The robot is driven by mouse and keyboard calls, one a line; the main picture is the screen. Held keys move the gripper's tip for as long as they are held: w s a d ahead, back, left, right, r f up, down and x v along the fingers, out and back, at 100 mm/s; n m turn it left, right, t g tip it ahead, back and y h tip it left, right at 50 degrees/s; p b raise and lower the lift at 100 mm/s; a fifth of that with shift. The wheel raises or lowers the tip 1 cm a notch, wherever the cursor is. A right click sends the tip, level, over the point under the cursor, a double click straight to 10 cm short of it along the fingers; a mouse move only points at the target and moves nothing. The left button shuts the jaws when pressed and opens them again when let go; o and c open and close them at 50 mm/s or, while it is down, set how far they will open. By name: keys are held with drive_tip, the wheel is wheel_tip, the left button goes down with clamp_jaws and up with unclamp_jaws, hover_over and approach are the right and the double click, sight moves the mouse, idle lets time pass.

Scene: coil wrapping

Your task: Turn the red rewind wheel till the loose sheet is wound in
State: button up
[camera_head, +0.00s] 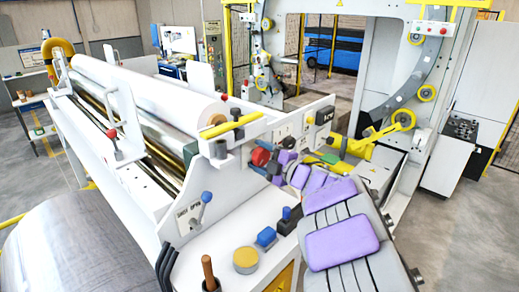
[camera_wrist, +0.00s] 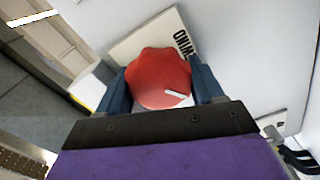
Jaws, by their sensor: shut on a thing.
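The red rewind wheel (camera_wrist: 158,78) is a lobed knob on a light panel, with a white mark near its lower right edge. It also shows in the head view (camera_head: 260,156), partly hidden by my gripper. My gripper (camera_wrist: 160,88) is shut on the wheel, one dark blue finger on each side. In the head view my gripper (camera_head: 274,166) reaches the machine's end panel from the right. A long white roll (camera_head: 150,88) lies along the machine above the panel. I cannot make out a separate loose sheet edge.
A lettered plate (camera_wrist: 150,45) is behind the wheel. A blue-knobbed lever (camera_head: 206,197), a yellow button (camera_head: 246,260) and a wooden-handled tool (camera_head: 208,272) are on the near side. A yellow bar (camera_head: 234,126) is above the wheel. A large grey coil (camera_head: 85,245) lies at lower left.

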drive_tip(key=shift+f+m+p, duration=0.25)
drive_tip(key=shift+m+p, duration=0.45)
drive_tip(key=shift+m, duration=0.2)
drive_tip(key=o, duration=1)
drive_tip(key=shift+r, duration=0.15)
drive_tip(key=shift+s+d, duration=0.15)
drive_tip(key=shift+d, duration=0.15)
drive_tip(key=b+v, duration=0.2)
drive_tip(key=v, duration=1.4)
drive_tip(key=shift+s+d+b, duration=0.2)
drive_tip(key=shift+d+b, duration=0.05)
drive_tip(key=shift+b, duration=0.05)
